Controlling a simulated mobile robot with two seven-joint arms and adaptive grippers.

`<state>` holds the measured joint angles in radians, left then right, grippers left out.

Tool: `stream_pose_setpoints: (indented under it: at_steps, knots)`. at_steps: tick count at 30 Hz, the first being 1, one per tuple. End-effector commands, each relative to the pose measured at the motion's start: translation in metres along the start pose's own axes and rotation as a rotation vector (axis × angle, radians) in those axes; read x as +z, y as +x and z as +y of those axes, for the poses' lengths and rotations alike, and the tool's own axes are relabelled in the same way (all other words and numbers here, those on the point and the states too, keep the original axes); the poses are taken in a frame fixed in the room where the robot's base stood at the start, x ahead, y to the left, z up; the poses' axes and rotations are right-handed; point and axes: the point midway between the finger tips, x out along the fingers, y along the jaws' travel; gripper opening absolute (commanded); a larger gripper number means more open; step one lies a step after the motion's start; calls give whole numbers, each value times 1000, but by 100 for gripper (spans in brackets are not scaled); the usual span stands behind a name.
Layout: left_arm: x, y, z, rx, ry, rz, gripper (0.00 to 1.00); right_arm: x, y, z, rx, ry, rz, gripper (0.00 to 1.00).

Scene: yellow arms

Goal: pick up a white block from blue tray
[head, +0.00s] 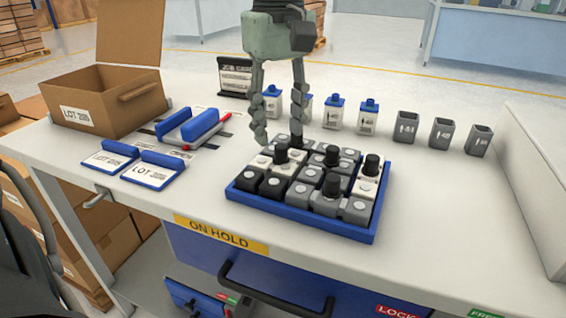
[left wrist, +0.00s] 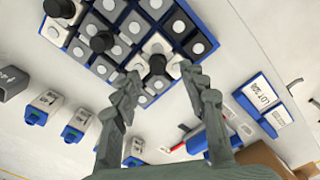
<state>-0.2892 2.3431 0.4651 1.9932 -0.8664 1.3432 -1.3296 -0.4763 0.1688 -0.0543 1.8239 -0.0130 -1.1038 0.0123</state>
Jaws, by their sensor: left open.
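The blue tray (head: 300,222) sits on the table and holds rows of white, grey and black blocks, some with tall black knobs. My left gripper (head: 279,140) points down over the tray's back-left part, open, with its fingers apart. A white block (head: 291,168) with a black knob lies just below it. In the left wrist view, the open fingers (left wrist: 160,79) flank a black knob on a white block (left wrist: 157,44); whether they touch it I cannot tell. Another white block (head: 364,190) with a black knob is at the tray's right side. My right gripper is not in view.
Behind the tray stand white bottles with blue caps (head: 335,116) and grey cups (head: 441,134). An open cardboard box (head: 120,112), a blue-handled object (head: 200,126) and label holders (head: 152,170) lie to the left.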

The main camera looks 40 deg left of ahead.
Motion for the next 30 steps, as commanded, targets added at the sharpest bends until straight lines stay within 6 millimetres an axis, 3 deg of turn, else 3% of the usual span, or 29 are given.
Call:
stream_pose_setpoints:
  at_steps: [7, 16, 26, 30]
  knots:
    - [0, 36, 1, -2, -1, -2, 43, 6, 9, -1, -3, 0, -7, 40]
    - [0, 41, 2, 0, -2, -1, 43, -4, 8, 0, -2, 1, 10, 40]
    - [0, 41, 2, 0, -2, -2, 2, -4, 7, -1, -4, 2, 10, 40]
    - [0, 40, 2, 1, -2, -1, 0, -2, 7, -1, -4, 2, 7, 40]
